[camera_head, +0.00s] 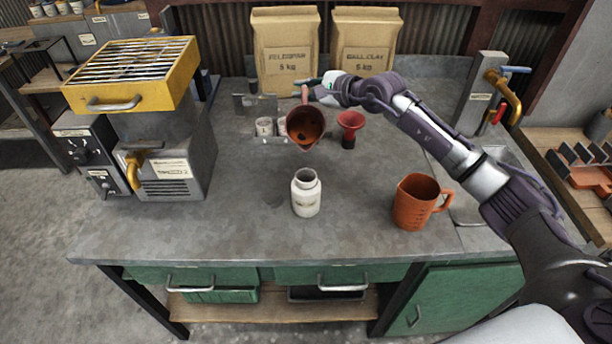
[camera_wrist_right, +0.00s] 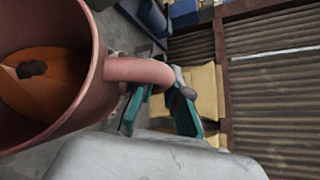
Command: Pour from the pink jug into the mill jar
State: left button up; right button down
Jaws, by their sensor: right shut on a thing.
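The pink jug (camera_head: 293,119) is held up by my right gripper (camera_head: 318,93), which is shut on its handle (camera_head: 305,94). The jug is tilted, with its mouth facing the head camera and an orange-brown content inside. In the right wrist view the jug (camera_wrist_right: 92,75) fills the left side, and the green fingers (camera_wrist_right: 160,108) are at its handle (camera_wrist_right: 138,70). The mill jar (camera_head: 306,197), white and open-topped, stands upright on the bench, below the jug in the picture. No stream is visible between them. My left gripper is not in view.
An orange measuring jug (camera_head: 412,205) stands right of the jar. A red funnel-like cup (camera_head: 350,124) is behind it. A yellow-topped machine (camera_head: 140,105) fills the left end. The bench front (camera_head: 235,225) is clear.

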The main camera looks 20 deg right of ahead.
dwell(0.3)
jog(key=shift+s+b, duration=0.1)
jog(key=shift+b, duration=0.25)
jog(key=shift+s+r+n+t+b, duration=0.2)
jog(key=shift+s+n+t+b, duration=0.15)
jog(key=shift+b, duration=0.25)
jog(key=shift+w, duration=0.1)
jog(key=shift+a+f, duration=0.1)
jog(key=shift+s+t+b, duration=0.2)
jog(key=shift+t+b, duration=0.15)
jog(key=shift+b, duration=0.25)
jog(key=shift+s+a+n+b, duration=0.1)
jog(key=shift+s+n+b, duration=0.05)
jog(key=shift+n+b, duration=0.15)
jog(key=shift+s+b, duration=0.1)
jog(key=shift+b, duration=0.25)
